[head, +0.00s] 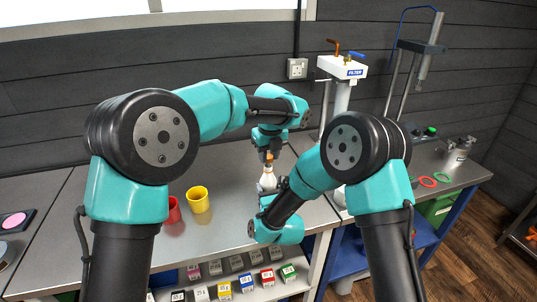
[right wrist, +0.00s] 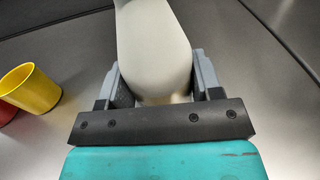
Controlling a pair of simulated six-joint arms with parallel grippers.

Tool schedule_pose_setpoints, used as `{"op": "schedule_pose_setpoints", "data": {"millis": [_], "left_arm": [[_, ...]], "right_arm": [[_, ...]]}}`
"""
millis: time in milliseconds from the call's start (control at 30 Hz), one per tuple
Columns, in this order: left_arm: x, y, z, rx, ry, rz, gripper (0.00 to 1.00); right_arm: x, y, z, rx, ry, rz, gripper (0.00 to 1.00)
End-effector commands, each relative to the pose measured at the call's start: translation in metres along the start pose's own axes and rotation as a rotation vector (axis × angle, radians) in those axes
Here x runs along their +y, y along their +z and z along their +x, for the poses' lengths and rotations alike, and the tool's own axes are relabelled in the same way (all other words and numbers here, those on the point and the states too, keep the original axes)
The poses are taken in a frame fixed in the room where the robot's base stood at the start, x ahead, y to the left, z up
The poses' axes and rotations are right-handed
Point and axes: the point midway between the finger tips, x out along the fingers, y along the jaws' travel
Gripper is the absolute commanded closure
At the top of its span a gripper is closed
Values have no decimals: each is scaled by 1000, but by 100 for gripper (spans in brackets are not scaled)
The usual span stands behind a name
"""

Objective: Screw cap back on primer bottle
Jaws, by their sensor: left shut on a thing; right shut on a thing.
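The white primer bottle (head: 267,181) stands upright on the grey bench in the head view. It also fills the upper middle of the right wrist view (right wrist: 155,45). My right gripper (right wrist: 160,82) is shut on the bottle, one finger on each side. My left gripper (head: 268,152) points down from above the bottle and is shut on the orange cap (head: 269,158). The cap is at the top of the bottle. I cannot tell whether its thread is engaged. The bottle's lower part is partly hidden by my right gripper in the head view.
A yellow cup (head: 198,200) and a red cup (head: 173,211) stand left of the bottle. A shelf below the bench front holds several small labelled boxes (head: 224,291). A white filter unit (head: 342,68) stands behind to the right. The bench behind the cups is clear.

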Motion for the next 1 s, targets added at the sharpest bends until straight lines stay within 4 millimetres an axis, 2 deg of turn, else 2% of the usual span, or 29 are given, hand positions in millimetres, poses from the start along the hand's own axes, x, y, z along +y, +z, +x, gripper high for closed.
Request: {"op": "schedule_pose_setpoints", "data": {"millis": [433,1000], "left_arm": [[0,-2,18,1,1,-1,90],[0,-2,18,0,0,-1,90]], "right_arm": [[0,0,0,0,0,0,84],[0,0,0,0,0,0,84]]}}
